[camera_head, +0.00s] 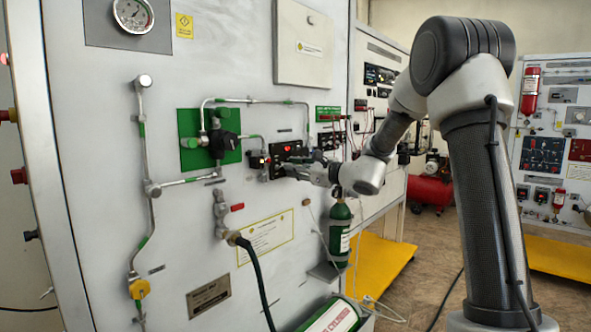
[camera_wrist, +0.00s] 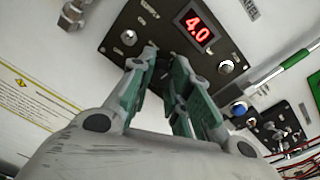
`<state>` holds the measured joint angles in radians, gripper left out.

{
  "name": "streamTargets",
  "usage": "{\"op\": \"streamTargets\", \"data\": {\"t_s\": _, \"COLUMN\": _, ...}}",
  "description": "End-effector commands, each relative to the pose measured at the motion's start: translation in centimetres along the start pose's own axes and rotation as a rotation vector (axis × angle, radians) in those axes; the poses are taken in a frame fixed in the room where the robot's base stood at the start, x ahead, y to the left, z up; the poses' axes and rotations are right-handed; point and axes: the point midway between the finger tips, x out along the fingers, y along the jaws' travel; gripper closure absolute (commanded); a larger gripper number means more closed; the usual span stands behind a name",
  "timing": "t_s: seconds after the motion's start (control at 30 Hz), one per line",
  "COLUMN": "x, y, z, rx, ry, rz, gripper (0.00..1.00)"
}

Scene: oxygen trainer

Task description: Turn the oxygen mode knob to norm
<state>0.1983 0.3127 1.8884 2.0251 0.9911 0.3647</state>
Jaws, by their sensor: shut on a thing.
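A dark control panel (camera_head: 284,147) with a red lit display (camera_head: 289,149) is on the big grey cabinet. In the wrist view the same panel (camera_wrist: 112,45) fills the top, and its display (camera_wrist: 195,25) reads 4.0. My gripper (camera_wrist: 166,58) reaches the panel's lower edge, its green-sided fingers pointing at the panel. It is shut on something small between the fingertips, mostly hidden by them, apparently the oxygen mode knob. Its pointer and the norm mark cannot be read. In the head view my gripper (camera_head: 291,171) is at the panel's lower part.
Silver round fittings sit left (camera_wrist: 128,37) and right (camera_wrist: 226,66) of my fingers. Pipes and a black valve on a green plate (camera_head: 188,160) are left of the panel. A green cylinder (camera_head: 340,238) stands below, right. A blue-capped fitting (camera_wrist: 239,109) is at right.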

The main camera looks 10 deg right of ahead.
Motion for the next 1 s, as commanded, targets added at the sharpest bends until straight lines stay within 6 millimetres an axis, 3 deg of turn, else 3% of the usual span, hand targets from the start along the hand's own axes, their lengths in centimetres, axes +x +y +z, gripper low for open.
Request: {"op": "streamTargets", "data": {"t_s": 1.0, "x": -0.03, "y": 0.19, "z": 0.0, "rx": -0.918, "ry": 0.031, "rz": -0.011, "gripper": 1.0}}
